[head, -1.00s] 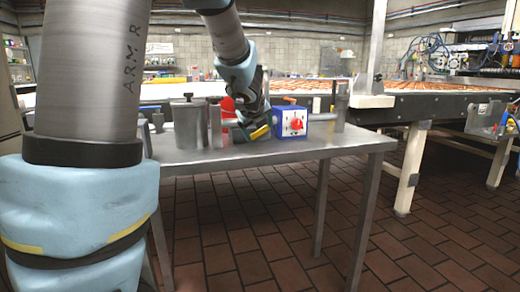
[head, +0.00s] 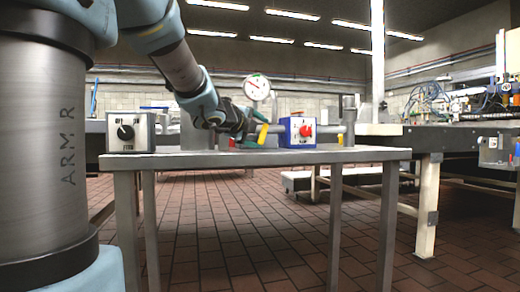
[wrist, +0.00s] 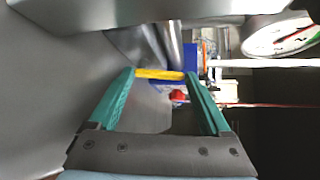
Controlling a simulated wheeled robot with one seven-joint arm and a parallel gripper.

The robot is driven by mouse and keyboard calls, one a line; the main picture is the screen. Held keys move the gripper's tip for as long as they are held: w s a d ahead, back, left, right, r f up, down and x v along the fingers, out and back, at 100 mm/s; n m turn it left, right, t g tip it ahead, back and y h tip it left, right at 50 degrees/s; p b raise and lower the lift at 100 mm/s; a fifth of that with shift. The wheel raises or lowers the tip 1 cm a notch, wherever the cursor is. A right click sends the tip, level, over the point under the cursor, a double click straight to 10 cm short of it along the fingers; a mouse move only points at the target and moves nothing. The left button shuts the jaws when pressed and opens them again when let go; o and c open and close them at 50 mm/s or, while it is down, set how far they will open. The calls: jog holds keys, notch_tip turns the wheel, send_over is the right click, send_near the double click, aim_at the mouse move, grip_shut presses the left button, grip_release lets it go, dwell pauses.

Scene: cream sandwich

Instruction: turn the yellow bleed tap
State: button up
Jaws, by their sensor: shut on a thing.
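The yellow bleed tap (wrist: 160,74) shows as a yellow bar across the gap between my fingertips in the wrist view. In the head view it is a small yellow strip (head: 263,134) above the metal table, left of the blue box. My gripper (wrist: 159,79) has green fingers, one at each end of the tap, and is shut on it. In the head view my gripper (head: 250,127) reaches in from the left, low over the table. The pipe joint behind the tap is partly hidden by my gripper.
A blue box with a red knob (head: 298,131) stands just right of the tap. A round white gauge (head: 257,87) rises behind it. A pale box with a black knob (head: 129,132) stands at the table's (head: 340,155) left end. Red tiled floor in front is clear.

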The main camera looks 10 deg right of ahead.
jog(key=shift+a+f+n+h+b, duration=0.2)
jog(key=shift+n+h+b, duration=0.1)
jog(key=shift+b, duration=0.5)
jog(key=o, duration=1.2)
jog(key=shift+c, duration=0.2)
jog(key=shift+d+r+p, duration=0.1)
jog(key=shift+p, duration=0.2)
